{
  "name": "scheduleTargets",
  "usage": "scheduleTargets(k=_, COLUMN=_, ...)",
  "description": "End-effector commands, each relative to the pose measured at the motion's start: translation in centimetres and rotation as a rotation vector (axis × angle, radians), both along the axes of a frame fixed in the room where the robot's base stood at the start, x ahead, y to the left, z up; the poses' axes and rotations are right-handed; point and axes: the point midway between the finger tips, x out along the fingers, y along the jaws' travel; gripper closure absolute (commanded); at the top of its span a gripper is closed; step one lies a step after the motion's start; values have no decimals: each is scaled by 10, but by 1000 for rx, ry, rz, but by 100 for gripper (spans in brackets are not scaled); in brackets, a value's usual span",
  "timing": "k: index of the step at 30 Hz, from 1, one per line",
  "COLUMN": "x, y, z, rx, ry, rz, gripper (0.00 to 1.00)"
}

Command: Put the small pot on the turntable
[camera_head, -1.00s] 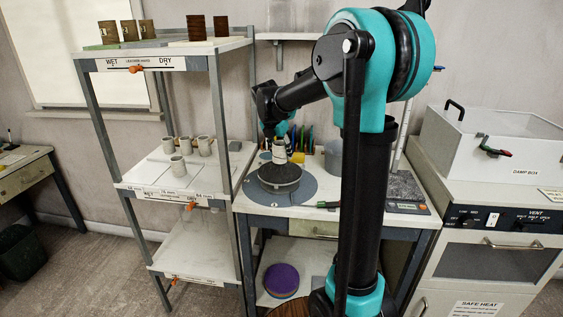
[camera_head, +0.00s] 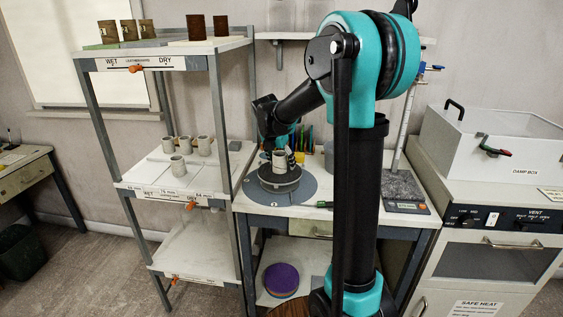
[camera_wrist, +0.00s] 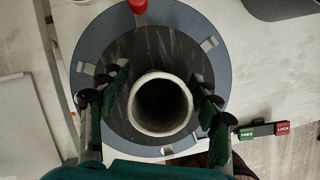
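The small pot (camera_head: 279,161), a pale grey cylinder, stands upright on the dark disc of the turntable (camera_head: 281,184). In the wrist view the pot's round rim (camera_wrist: 160,131) shows from above over the dark disc of the turntable (camera_wrist: 148,47), off its middle toward the bottom of the picture. My gripper (camera_wrist: 160,92) has one finger on each side of the pot, with narrow gaps showing between fingers and wall. It is open around the pot. In the head view my gripper (camera_head: 287,150) is partly hidden at the pot.
A blue-grey ring (camera_wrist: 89,50) surrounds the disc. A FREE/LOCK switch (camera_wrist: 262,131) and a red knob (camera_wrist: 138,5) lie close by. The shelf rack (camera_head: 215,120) at left holds several similar pots. A scale (camera_head: 404,207) stands at right.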

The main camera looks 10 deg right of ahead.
Motion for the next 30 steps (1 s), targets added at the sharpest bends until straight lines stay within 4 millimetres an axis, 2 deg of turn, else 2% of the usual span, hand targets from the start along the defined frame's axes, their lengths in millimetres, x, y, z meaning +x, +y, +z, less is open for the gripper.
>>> scheduleTargets(k=7, x=0, y=0, z=1, rx=0, ry=0, rz=0, gripper=36)
scheduleTargets(k=11, x=-3, y=2, z=10, rx=0, ry=0, rz=1, gripper=36)
scheduleTargets(k=24, x=-27, y=22, z=87, rx=0, ry=0, rz=1, gripper=36)
scheduleTargets(k=30, x=-34, y=28, z=108, rx=0, ry=0, rz=1, gripper=36)
